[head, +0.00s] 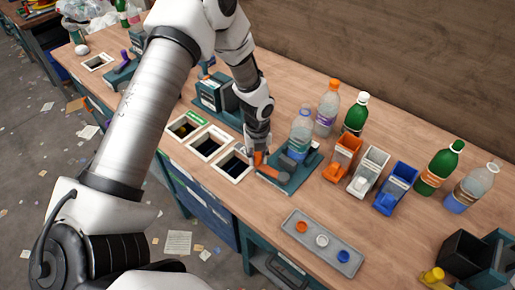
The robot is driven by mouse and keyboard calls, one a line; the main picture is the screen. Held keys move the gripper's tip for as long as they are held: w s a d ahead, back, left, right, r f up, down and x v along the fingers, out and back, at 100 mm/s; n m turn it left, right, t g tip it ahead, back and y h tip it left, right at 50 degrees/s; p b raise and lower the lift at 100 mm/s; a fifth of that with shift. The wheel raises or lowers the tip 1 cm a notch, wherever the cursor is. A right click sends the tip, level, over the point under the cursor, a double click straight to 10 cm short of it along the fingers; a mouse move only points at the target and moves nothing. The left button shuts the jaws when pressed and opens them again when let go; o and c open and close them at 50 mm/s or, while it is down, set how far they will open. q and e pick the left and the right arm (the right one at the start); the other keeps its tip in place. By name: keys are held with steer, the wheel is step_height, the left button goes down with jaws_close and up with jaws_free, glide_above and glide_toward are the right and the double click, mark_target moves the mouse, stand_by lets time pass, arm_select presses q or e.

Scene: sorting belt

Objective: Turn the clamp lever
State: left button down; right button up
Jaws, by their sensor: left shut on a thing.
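The clamp stands on a teal base plate (305,173) near the middle of the bench. Its orange clamp lever (270,171) points toward the bench's front edge. A clear bottle (301,135) with a blue label stands upright at the clamp. My left gripper (258,156) reaches down from above and is shut on the lever near its left end. The fingers are small here and partly hide that end. My right gripper is not in view.
Orange, white and blue bins (398,187) stand right of the clamp, with several bottles (440,165) behind and beyond them. A grey tray (290,233) with three caps lies in front. Square openings (235,164) are left of the clamp.

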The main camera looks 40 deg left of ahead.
arm_select(q)
steer(key=shift+w+m, duration=0.35)
steer(key=shift+m, duration=0.05)
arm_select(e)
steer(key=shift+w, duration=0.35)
arm_select(q)
steer(key=c, duration=1)
jaws_free()
steer(key=shift+o, duration=0.6)
steer(key=shift+w+f, duration=0.1)
steer(key=shift+w, duration=0.05)
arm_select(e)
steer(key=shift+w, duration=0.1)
arm_select(q)
step_height(320, 180, up, 12)
